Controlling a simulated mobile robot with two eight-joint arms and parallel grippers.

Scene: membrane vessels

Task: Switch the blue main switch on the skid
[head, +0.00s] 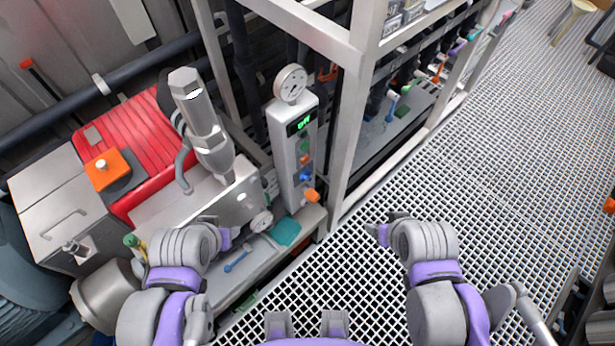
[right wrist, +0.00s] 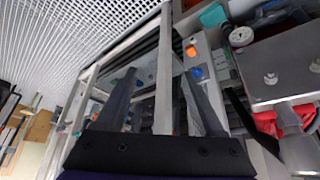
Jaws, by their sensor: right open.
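The blue switch (head: 306,176) is a small knob low on the front of a narrow light-grey control box (head: 284,150), which has a green-lit display and a round gauge on top. An orange knob sits above it and a larger orange one below. The blue switch (right wrist: 197,72) also shows in the right wrist view, near the tip of one finger in the picture, apart from it as far as I can tell. My right gripper (head: 383,231) is open and empty, right of the box over the grating. My left gripper (head: 226,238) is left of the box; its jaw opening is unclear.
A grey frame post (head: 349,110) stands just right of the box. Left are a red finned motor (head: 130,150) and a grey cylinder fitting (head: 203,120). A teal block (head: 286,231) and a blue tool (head: 237,262) lie on the ledge below. The grating floor (head: 480,190) at right is clear.

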